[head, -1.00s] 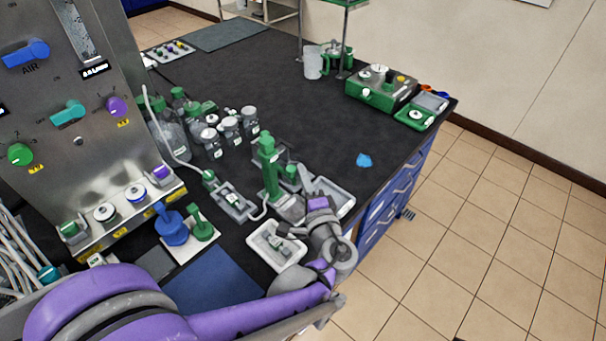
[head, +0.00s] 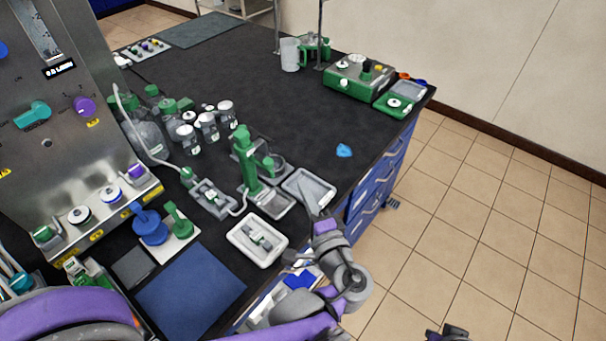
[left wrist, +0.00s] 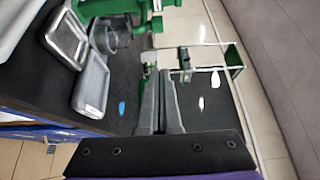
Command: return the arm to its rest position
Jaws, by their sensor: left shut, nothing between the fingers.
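My left arm comes in from the lower left of the head view, purple and grey. Its gripper (head: 306,188) points up the picture, with its slim grey fingers closed together and empty. The fingers overlap the grey tray (head: 322,188) in the picture; I cannot tell their height above it. The wrist is past the bench's front edge, over the floor side. In the left wrist view the shut fingers (left wrist: 160,100) point across the dark bench top, with nothing between them. A dark piece of my right arm shows at the bottom edge of the head view; its fingers are not clear.
A green stand (head: 246,165) and a white tray (head: 257,240) with a small part are left of the gripper. Several capped bottles (head: 207,127) stand behind. A blue patch (head: 344,150) lies on the bench (head: 235,80). A green device (head: 358,80) is at the far right.

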